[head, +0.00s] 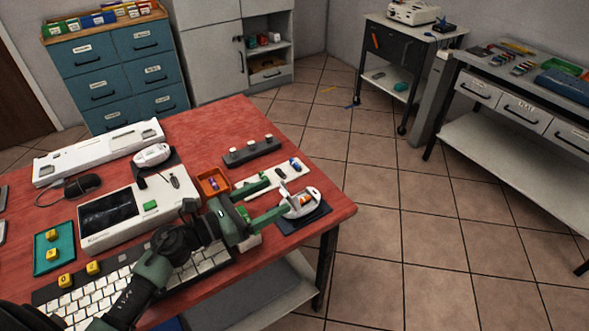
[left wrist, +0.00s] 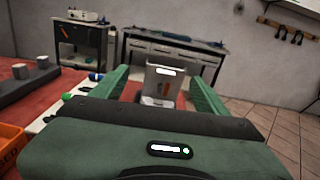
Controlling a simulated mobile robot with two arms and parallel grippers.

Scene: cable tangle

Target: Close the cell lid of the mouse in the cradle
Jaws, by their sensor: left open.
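A white mouse (head: 301,203) sits on a dark cradle (head: 304,220) at the table's right front corner. An orange-brown cell shows in its open bay. In the left wrist view a pale upright piece (left wrist: 165,82) with orange and dark marks stands between my fingers; I cannot tell how much of it is the lid. My left gripper (head: 277,195) is open, its green fingers apart at the left of this mouse. The fingers also show in the left wrist view (left wrist: 160,76), with a gap around the pale piece. My right gripper is not in view.
A second white mouse (head: 152,154) stands farther back. Near my gripper are an orange tray (head: 213,184), a white strip (head: 287,171) with small items, and a dark block (head: 252,151) with pale posts. A keyboard (head: 205,265) lies under my arm. Tiled floor is beyond the table's edge.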

